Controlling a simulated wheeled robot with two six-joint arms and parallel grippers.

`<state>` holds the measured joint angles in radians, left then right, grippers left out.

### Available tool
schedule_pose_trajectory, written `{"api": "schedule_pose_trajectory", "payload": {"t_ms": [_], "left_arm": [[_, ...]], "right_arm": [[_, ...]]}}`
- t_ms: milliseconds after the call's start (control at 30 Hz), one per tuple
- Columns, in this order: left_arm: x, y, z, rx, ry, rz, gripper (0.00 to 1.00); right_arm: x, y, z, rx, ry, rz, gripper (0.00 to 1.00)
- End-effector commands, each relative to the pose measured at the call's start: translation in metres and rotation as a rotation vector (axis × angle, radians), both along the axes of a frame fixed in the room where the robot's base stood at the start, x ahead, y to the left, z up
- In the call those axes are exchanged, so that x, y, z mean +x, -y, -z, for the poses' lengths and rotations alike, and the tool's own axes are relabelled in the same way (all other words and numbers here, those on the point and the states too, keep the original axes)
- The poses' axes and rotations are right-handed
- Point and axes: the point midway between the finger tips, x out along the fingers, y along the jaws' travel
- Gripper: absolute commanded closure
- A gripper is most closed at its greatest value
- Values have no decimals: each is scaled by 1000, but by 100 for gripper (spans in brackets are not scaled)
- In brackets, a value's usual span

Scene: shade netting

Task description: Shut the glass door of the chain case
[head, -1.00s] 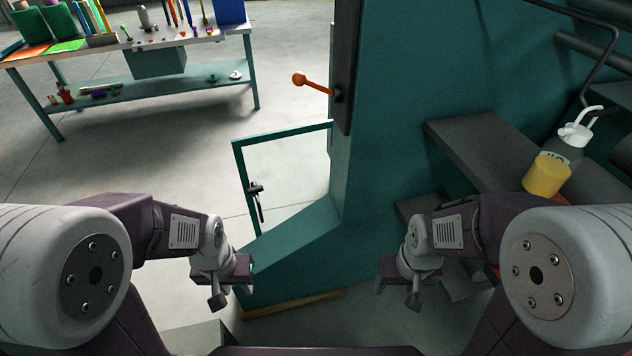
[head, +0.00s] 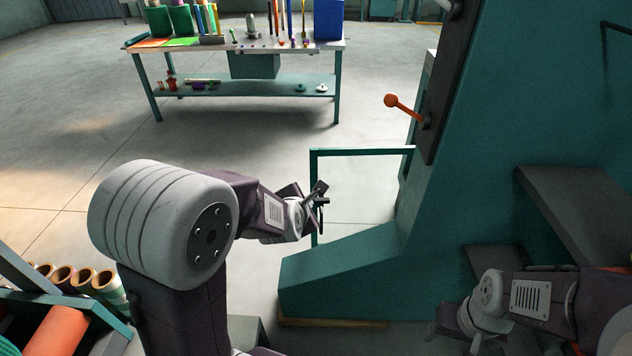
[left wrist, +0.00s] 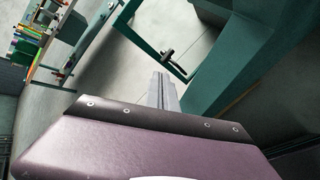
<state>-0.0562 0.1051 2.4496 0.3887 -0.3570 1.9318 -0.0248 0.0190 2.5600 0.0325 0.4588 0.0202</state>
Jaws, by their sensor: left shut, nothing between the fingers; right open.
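The glass door (head: 362,152) is a thin teal frame with a clear pane, standing out to the left from the side of the teal machine (head: 480,120). Its frame also shows in the left wrist view (left wrist: 124,22), with a dark handle (left wrist: 172,58) on its bar. My left gripper (head: 319,191) is shut and empty, and overlaps the door's handle side in the head view. In the left wrist view its fingers (left wrist: 162,90) point toward the handle; I cannot tell whether they touch. My right gripper (head: 456,332) is open at lower right, low in front of the machine.
An orange-knobbed lever (head: 392,101) sticks out from the machine above the door. A sloping teal foot (head: 345,262) lies below the door. A workbench (head: 215,46) stands at the back. A rack of rolls (head: 62,292) is at lower left. Open floor lies between.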

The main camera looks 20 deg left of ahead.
Motion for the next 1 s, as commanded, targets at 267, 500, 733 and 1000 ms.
{"api": "schedule_pose_trajectory", "payload": {"t_ms": [267, 500, 733, 1000], "left_arm": [[64, -29, 2, -764, 552, -662, 100], [71, 6, 68, -759, 506, -660, 100], [78, 4, 68, -759, 504, -658, 100], [127, -15, 85, -758, 505, -658, 100]], "right_arm": [[0, 0, 54, 0, 0, 0, 41], [0, 0, 79, 0, 0, 0, 41], [0, 0, 78, 0, 0, 0, 41], [0, 0, 84, 0, 0, 0, 41]]}}
